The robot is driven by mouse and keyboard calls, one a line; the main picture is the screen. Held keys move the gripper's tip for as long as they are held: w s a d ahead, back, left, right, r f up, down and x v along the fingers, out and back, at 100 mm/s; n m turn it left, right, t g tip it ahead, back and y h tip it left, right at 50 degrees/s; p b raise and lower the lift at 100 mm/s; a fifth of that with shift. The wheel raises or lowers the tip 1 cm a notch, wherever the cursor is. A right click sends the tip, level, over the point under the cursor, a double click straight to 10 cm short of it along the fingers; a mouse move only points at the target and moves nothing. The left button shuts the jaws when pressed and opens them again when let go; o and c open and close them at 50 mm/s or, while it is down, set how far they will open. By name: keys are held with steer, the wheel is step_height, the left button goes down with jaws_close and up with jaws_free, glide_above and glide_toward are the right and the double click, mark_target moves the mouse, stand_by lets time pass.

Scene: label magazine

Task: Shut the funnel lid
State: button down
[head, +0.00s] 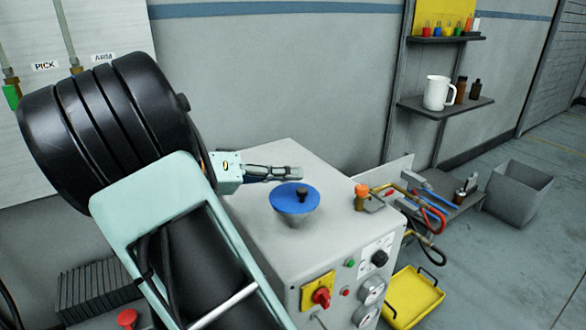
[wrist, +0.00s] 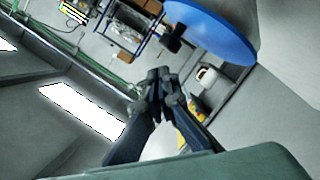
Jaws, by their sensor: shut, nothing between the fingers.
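The blue round lid (head: 284,202) with a black knob (head: 302,194) is over the grey funnel (head: 293,221) on top of the light grey machine. Whether the lid lies fully flat on the funnel rim I cannot tell. My gripper (head: 297,173) is shut and empty, its fingers pointing right, just beyond the lid in the head view. In the wrist view my fingertips (wrist: 160,74) are together, and the blue lid (wrist: 225,30) shows at upper right with its knob (wrist: 172,38) near the tips. A gap shows between fingers and lid there.
The machine's top (head: 258,225) is otherwise mostly clear around the funnel. An orange-capped fitting (head: 361,196) stands at its right edge. A red switch (head: 320,296) and dials are on its front. A yellow tray (head: 413,296) and grey bin (head: 518,192) are to the right.

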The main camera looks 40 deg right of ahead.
steer(key=shift+s+a+f, duration=0.1)
steer(key=shift+s+f, duration=0.55)
steer(key=shift+f, duration=0.15)
steer(key=shift+f, duration=0.1)
